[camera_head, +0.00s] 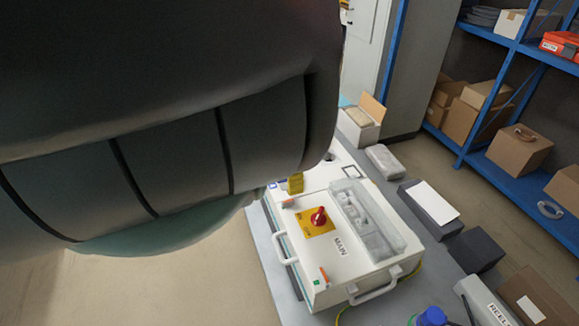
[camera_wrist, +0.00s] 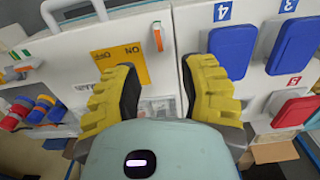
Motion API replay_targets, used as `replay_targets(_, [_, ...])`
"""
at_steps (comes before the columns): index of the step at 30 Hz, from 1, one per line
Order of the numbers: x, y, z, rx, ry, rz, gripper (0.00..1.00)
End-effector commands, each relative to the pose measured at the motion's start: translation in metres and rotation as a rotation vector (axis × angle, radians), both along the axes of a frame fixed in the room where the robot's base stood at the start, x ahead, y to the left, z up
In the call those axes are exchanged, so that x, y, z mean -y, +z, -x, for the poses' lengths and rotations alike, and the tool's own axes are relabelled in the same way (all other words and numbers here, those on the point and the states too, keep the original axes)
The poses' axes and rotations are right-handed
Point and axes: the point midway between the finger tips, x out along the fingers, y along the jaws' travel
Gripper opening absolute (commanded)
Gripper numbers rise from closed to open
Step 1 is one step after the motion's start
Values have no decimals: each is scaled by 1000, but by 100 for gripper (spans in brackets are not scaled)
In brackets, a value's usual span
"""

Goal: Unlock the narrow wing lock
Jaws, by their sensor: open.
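A small, narrow orange piece (camera_wrist: 158,36), possibly the wing lock, stands on the white box lid (camera_wrist: 150,17) in the wrist view. In the head view an orange piece (camera_head: 323,275) sits near the front edge of the MAIN box (camera_head: 305,250). My gripper (camera_wrist: 163,68) is open, with its two yellow ridged fingers spread. The orange piece lies beyond the gap between the fingertips; nothing is between them. The left finger overlaps the yellow ON plate (camera_wrist: 130,52).
The MAIN box carries a red rotary switch (camera_head: 318,216), a clear cover (camera_head: 368,222) and a front handle (camera_head: 375,285). Blue sockets (camera_wrist: 232,50) and a red one (camera_wrist: 296,112) are at the right in the wrist view. Floor (camera_head: 170,290) is clear at lower left.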

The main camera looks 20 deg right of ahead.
Motion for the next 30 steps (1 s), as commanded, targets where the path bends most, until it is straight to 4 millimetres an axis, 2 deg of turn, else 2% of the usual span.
replay_targets(6, [-2,27,-3,6,2,-4,41])
replay_targets(12, [-2,39,-1,4,1,-3,41])
replay_targets(30, [-2,42,0,0,1,-3,41])
